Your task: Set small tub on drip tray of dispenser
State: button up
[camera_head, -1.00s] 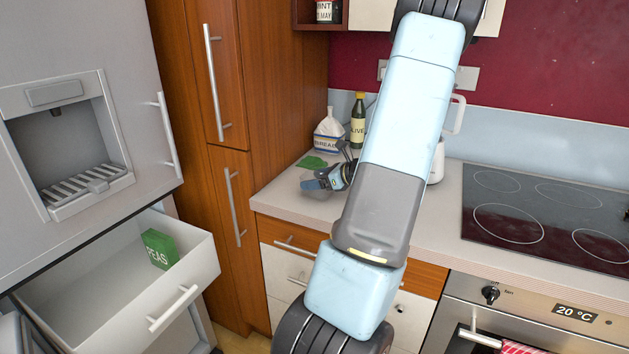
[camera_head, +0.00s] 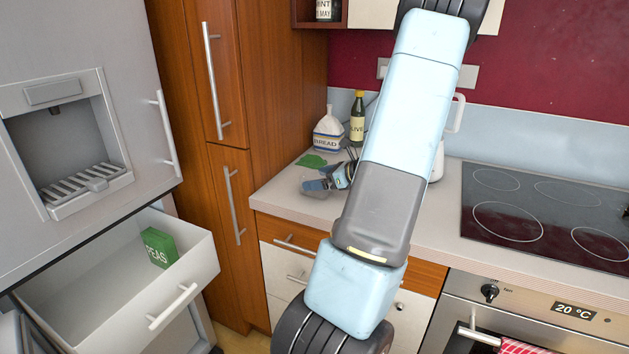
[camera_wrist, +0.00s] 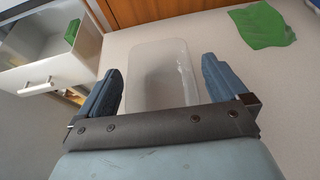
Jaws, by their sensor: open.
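The small tub (camera_wrist: 160,58) is a clear, see-through container on the counter. In the wrist view it lies between and ahead of the two fingers of my gripper (camera_wrist: 162,82), which are open with a gap on each side of it. In the head view my gripper (camera_head: 326,184) is low over the counter's left end, and the tub there is faint and mostly hidden by it. The dispenser (camera_head: 62,128) is set in the grey fridge door at the left. Its slatted drip tray (camera_head: 88,189) is bare.
An open drawer (camera_head: 190,262) below the dispenser holds a green peas box (camera_head: 159,247). A hob (camera_head: 545,208) is at the right.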

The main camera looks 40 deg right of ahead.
jog(key=v, duration=1.2)
jog(key=shift+d+r, duration=0.15)
jog(key=shift+d, duration=0.05)
jog(key=w+a+r+n+g, duration=0.1)
jog(key=a+r+n+g, duration=0.2)
jog(key=a+n, duration=0.35)
jog(key=w+a+r+n+g+y, duration=0.1)
jog(key=a+r+n+g, duration=0.2)
jog(key=a, duration=0.7)
jog(key=w+a+r+n+g, duration=0.2)
jog(key=a+n, duration=0.4)
jog(key=a, duration=0.3)
jog(key=s+a+r+n+h, duration=0.2)
jog(key=s+a+r+n, duration=0.2)
jog(key=a+n, duration=0.3)
jog(key=s+a+r+n+h, duration=0.3)
jog(key=s+a+r+n, duration=0.1)
jog(key=s+a+n, duration=0.3)
jog(key=shift+s+a+n+t+h, duration=0.2)
jog(key=shift+s+n+t+h, duration=0.15)
jog(key=shift+n, duration=0.9)
jog(key=shift+w, duration=0.1)
